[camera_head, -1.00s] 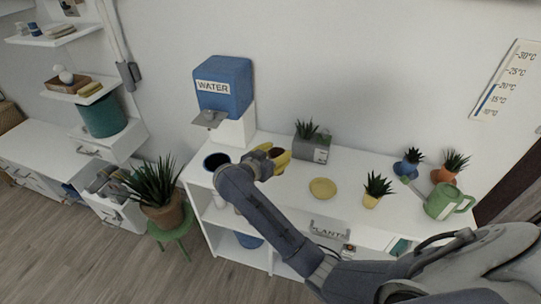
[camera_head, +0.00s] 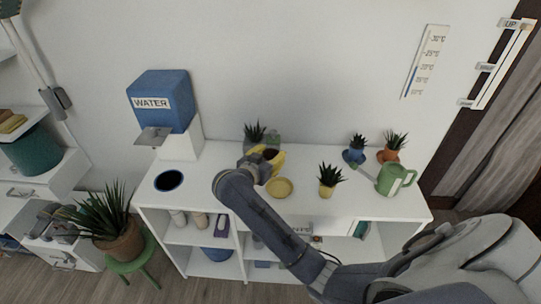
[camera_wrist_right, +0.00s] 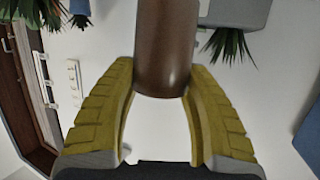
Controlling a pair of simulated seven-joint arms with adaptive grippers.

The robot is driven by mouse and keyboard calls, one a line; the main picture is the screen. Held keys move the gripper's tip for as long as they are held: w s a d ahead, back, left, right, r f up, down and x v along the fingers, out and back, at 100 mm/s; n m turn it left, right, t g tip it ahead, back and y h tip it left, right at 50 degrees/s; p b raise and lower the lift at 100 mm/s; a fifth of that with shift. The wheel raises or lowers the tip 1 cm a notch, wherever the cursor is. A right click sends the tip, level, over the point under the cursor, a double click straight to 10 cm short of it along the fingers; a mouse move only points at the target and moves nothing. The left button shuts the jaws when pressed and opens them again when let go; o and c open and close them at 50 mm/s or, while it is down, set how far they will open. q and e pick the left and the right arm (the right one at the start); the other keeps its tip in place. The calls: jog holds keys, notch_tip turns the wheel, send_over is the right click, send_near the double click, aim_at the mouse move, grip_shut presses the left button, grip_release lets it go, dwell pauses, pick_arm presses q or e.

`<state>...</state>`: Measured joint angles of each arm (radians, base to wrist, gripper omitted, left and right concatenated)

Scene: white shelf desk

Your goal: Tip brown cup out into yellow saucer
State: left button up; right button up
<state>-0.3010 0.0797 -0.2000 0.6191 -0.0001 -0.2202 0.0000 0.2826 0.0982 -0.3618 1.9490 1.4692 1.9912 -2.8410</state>
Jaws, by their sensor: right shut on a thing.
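My right gripper (camera_head: 272,160) has yellow fingers and is shut on the brown cup (camera_head: 270,153), above the white desk. The cup's dark top shows between the fingers in the head view. In the right wrist view the brown cup (camera_wrist_right: 163,45) is a smooth cylinder between the two yellow fingers (camera_wrist_right: 160,100). I cannot tell its exact tilt. The yellow saucer (camera_head: 279,188) lies on the desk top, just below the gripper in the head view and apart from it. The saucer's inside looks empty. My left gripper is not in view.
A small plant in a yellow pot (camera_head: 327,188) stands right of the saucer. A grey planter (camera_head: 270,137) is behind the gripper. A green watering can (camera_head: 393,180) and more potted plants are further right.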

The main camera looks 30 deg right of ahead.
jog(key=shift+f+m+y, duration=1)
jog(key=shift+f+m, duration=0.1)
jog(key=shift+f, duration=0.15)
jog(key=shift+f+m+t, duration=0.3)
jog(key=shift+f, duration=0.05)
jog(key=shift+s+d+f+m+t+y, duration=0.15)
jog(key=shift+f+m+t+y, duration=0.15)
jog(key=shift+f+m+y, duration=0.5)
jog(key=shift+s+d+f+m+t+y, duration=0.1)
jog(key=shift+f+m+t+y, duration=0.2)
jog(key=shift+f+m+y, duration=0.5)
jog(key=shift+f, duration=0.2)
dwell(0.5)
jog(key=shift+s+d+r+m+t+y, duration=0.1)
jog(key=shift+d+r+m+t+y, duration=0.1)
jog(key=shift+m+t+y, duration=0.4)
jog(key=shift+s+d+r+m+t+y, duration=0.15)
jog(key=shift+m+t+y, duration=0.15)
jog(key=shift+m, duration=0.5)
dwell(2.7)
